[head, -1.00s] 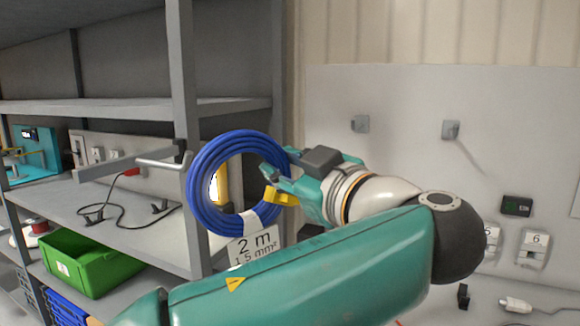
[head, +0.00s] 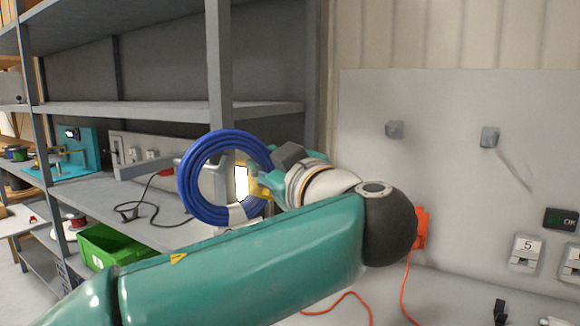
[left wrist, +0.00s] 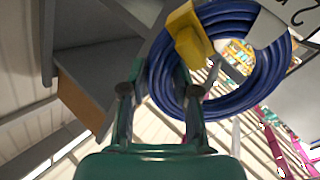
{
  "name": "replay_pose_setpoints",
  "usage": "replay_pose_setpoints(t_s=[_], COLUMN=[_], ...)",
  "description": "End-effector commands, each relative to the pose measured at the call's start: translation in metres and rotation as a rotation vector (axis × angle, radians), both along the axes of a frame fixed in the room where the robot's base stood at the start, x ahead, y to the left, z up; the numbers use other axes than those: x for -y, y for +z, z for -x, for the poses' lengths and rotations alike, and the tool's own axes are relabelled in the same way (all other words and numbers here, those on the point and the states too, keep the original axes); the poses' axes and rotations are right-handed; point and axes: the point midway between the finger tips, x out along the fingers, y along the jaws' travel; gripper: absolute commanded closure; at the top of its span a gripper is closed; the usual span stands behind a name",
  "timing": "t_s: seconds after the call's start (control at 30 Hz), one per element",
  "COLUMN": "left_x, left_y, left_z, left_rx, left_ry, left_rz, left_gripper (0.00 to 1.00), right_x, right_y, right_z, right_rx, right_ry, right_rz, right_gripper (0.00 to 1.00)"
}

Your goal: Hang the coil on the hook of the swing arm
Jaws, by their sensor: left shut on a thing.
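The blue coil (head: 188,190) hangs upright in the head view, its ring facing me, with a white wrap at its lower right. My left gripper (head: 262,178) is shut on the coil's right side, by a yellow piece. In the left wrist view the coil (left wrist: 160,75) passes between the fingers of my left gripper (left wrist: 155,88), next to the yellow block (left wrist: 190,42) and a white label (left wrist: 284,20). My right gripper is out of view.
A grey shelf post (head: 219,70) rises just behind the coil. A green bin (head: 105,245) and a black cable (head: 150,205) are at the left. A wall panel (head: 440,110) with small hooks is at the right, with an orange cable (head: 408,290) below.

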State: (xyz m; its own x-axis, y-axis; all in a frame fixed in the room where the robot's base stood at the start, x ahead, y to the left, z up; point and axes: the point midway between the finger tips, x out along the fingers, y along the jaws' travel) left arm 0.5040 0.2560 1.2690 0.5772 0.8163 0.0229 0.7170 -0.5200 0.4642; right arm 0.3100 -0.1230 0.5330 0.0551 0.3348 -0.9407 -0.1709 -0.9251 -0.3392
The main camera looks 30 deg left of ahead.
Motion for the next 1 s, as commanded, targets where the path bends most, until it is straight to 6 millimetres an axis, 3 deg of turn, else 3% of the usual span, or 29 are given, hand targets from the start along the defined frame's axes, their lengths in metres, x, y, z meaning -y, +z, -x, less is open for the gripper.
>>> replay_pose_setpoints(t_s=[0.57, 0.7, 1.0], left_x=[-0.048, -0.047, -0.048], left_y=[0.002, -0.014, -0.026], left_z=[-0.002, -0.003, -0.004], left_rx=[0.002, 0.002, 0.002], left_ry=[0.003, 0.000, 0.000], left_rz=[0.001, -0.001, -0.001], left_gripper=[1.00, 1.00, 1.00], right_x=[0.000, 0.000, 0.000], right_y=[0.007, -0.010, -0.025], right_z=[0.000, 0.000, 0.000], right_rx=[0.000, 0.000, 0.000], right_ry=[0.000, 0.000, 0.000], right_rz=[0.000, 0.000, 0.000], right_gripper=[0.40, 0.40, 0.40])
